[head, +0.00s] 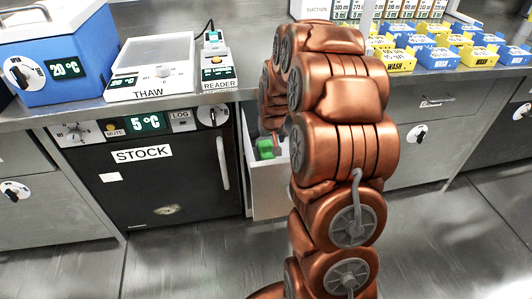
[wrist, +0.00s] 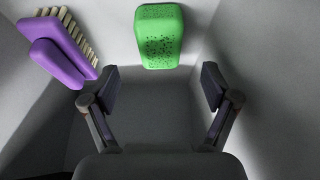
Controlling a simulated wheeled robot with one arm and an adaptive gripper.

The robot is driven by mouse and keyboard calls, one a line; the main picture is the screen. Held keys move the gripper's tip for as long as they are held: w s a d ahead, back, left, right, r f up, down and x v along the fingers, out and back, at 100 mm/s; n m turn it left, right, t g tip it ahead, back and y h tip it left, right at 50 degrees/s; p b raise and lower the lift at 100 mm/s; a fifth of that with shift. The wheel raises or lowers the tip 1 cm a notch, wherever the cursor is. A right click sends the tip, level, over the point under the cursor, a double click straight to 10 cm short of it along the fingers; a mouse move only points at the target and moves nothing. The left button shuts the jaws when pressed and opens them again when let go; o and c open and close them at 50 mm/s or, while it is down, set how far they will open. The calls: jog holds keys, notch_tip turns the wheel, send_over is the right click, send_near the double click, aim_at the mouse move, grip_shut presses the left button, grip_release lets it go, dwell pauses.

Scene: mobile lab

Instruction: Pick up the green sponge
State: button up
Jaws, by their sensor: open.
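The green sponge (wrist: 158,36) lies inside an open drawer, near the top middle of the wrist view, with dark pores on its face. In the head view part of the sponge (head: 265,149) shows in the drawer, left of my arm. My gripper (wrist: 159,88) is open and empty in the wrist view, with its fingers spread wide. The sponge is beyond the fingertips, roughly centred between them and not touched. In the head view my arm hides the gripper.
A purple brush (wrist: 62,52) with pale bristles lies at the left in the drawer. The white drawer (head: 284,190) stands out below the counter, beside the black STOCK fridge (head: 160,185). Its walls enclose the gripper closely. The counter (head: 75,108) holds devices and several small boxes.

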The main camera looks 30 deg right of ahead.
aim_at(269, 154)
jog(key=shift+b+x, duration=0.65)
jog(key=shift+x, duration=2.7)
jog(key=shift+s, duration=0.15)
jog(key=c, duration=1)
jog(key=shift+r, duration=0.1)
jog(key=shift+r, duration=0.5)
jog(key=shift+s+a+r+p, duration=0.1)
jog(key=shift+s+a+p, duration=0.1)
jog(key=shift+p, duration=0.1)
jog(key=shift+s+a+p, duration=0.15)
jog(key=shift+s+a, duration=0.15)
jog(key=shift+s, duration=0.5)
jog(key=shift+s+a+p, duration=0.15)
jog(key=shift+s+a, duration=0.1)
jog(key=shift+s, duration=0.6)
notch_tip(269, 154, up, 14)
jog(key=shift+f+p, duration=0.2)
jog(key=shift+p, duration=0.65)
